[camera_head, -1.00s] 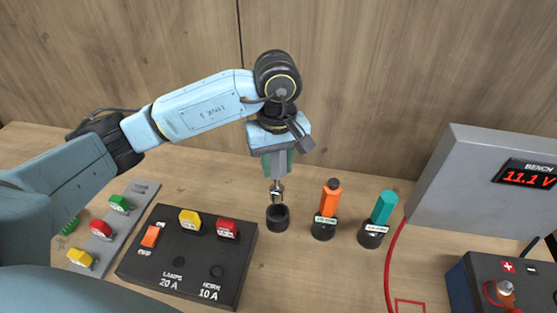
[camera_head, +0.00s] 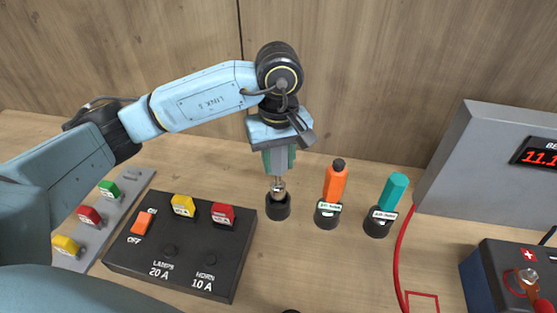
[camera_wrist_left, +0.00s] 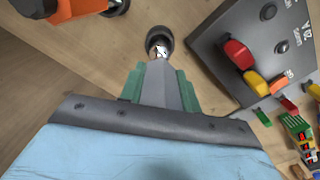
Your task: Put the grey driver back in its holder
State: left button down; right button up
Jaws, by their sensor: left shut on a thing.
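My left gripper (camera_head: 279,165) points down over a black round holder (camera_head: 278,211) and is shut on the grey driver (camera_head: 278,184). The driver's handle is mostly hidden between the green-sided fingers. Its metal lower end shows below the fingers, upright, at the holder's mouth. In the left wrist view the driver's metal end (camera_wrist_left: 157,50) reaches into the outline of the holder's opening (camera_wrist_left: 160,36). I cannot tell how deep the tip is. My right gripper is not in view.
Right of the holder stand an orange driver (camera_head: 335,183) and a teal driver (camera_head: 393,191) in labelled holders. A black switch panel (camera_head: 185,245) lies to the left. A grey bench meter (camera_head: 475,165) and red cable (camera_head: 400,260) are at the right.

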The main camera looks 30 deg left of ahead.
aim_at(278, 185)
pick_arm(q)
jog(key=shift+b, duration=0.9)
dwell(1.6)
jog(key=shift+f+b, duration=1.3)
jog(key=shift+b, duration=0.05)
jog(key=shift+f+b, duration=0.5)
jog(key=shift+b, duration=0.05)
jog(key=shift+f, duration=0.1)
jog(key=shift+f+b, duration=0.55)
jog(key=shift+b, duration=0.1)
jog(key=shift+f, duration=0.1)
